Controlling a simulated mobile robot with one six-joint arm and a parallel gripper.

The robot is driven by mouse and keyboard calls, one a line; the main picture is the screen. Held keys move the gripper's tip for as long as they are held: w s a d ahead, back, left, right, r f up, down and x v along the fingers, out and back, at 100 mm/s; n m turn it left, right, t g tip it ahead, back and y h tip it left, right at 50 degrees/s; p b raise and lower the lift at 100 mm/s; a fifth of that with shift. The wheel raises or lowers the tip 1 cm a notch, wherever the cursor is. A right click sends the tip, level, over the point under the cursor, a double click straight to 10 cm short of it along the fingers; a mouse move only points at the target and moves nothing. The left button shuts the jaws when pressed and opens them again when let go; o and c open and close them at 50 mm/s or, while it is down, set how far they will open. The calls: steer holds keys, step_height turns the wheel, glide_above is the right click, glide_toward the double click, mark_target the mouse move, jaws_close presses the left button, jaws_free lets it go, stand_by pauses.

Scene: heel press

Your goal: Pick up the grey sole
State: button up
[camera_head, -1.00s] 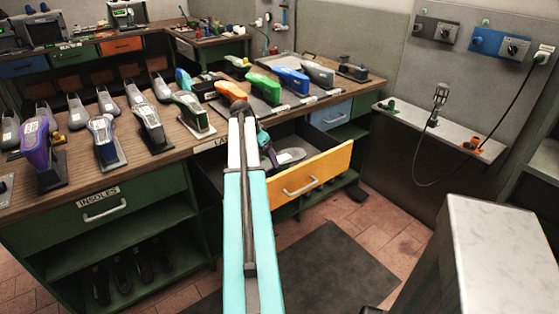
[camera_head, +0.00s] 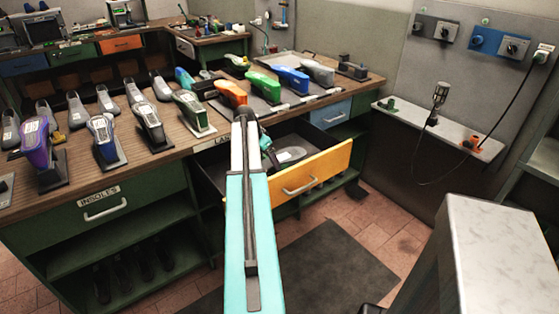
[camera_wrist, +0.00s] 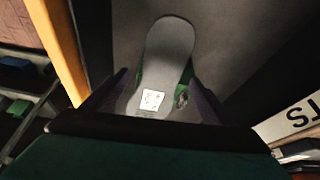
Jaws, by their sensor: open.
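The grey sole (camera_head: 291,155) lies in the open drawer with the yellow front. In the wrist view the sole (camera_wrist: 168,60) is long and rounded, with a white printed label on its near part. My gripper (camera_head: 269,154) is over the drawer, just left of the sole in the head view. In the wrist view the dark fingers of my gripper (camera_wrist: 158,95) are apart, one on each side of the sole's near part. I cannot tell how high they are above it. The sole's near end is hidden by my gripper. Green patches show beside the sole.
The drawer's yellow front (camera_head: 302,178) stands out from the bench (camera_head: 180,146). Several coloured shoe forms stand on the bench top, including an orange one (camera_head: 231,92) close behind my arm. A dark mat (camera_head: 315,268) lies on the clear floor in front.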

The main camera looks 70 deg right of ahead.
steer(key=shift+f, duration=0.25)
stand_by(0.6)
steer(key=c, duration=1.2)
